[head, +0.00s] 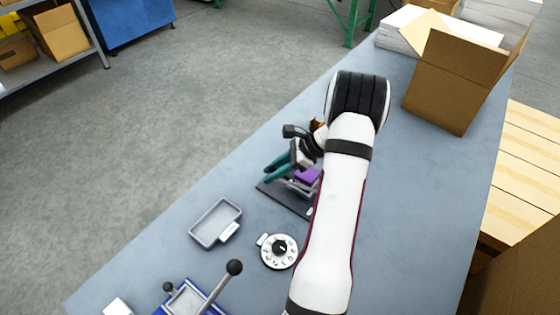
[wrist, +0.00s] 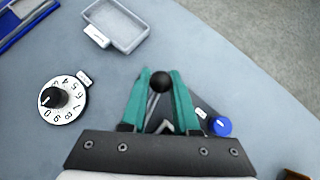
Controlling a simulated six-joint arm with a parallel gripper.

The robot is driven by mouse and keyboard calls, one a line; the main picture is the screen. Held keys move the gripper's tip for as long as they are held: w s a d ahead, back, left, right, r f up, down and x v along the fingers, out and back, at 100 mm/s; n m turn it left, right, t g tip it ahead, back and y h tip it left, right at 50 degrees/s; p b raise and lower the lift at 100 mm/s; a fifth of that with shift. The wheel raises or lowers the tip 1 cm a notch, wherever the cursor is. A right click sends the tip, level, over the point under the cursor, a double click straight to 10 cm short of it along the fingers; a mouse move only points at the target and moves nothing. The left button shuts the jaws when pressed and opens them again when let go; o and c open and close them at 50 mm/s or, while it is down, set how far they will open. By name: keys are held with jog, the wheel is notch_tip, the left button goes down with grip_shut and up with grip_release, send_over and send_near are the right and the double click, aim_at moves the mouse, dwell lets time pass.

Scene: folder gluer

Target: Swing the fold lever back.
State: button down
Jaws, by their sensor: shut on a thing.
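The lever's black ball knob (wrist: 162,83) is between the tips of my teal gripper fingers (wrist: 161,76) in the wrist view. My gripper is shut on this knob. Part of a thin metal rod shows below the knob between the fingers; the rest of the lever is hidden by the gripper. In the head view my gripper (head: 273,169) is over a small device with a dark base plate (head: 283,200) and a purple part (head: 307,177). The knob itself cannot be made out there.
A numbered dial (head: 279,251) and a grey tray (head: 215,222) lie nearby on the table. A blue-framed device with another ball-ended lever (head: 233,268) stands at the front. A blue knob (wrist: 221,126) is right of my fingers. A cardboard box (head: 440,95) stands at the back right.

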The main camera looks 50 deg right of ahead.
jog(key=shift+s+a+n+g+y, duration=0.35)
jog(key=shift+a+n, duration=0.3)
jog(key=shift+a, duration=0.1)
jog(key=shift+s+a+n+g+y, duration=0.4)
jog(key=shift+a+n, duration=0.3)
jog(key=shift+a, duration=0.1)
jog(key=shift+s+a+n+g+y, duration=0.35)
jog(key=shift+a+n, duration=0.3)
jog(key=shift+a, duration=0.2)
jog(key=c, duration=0.8)
grip_release()
jog(key=v, duration=1.6)
jog(key=shift+w, duration=0.1)
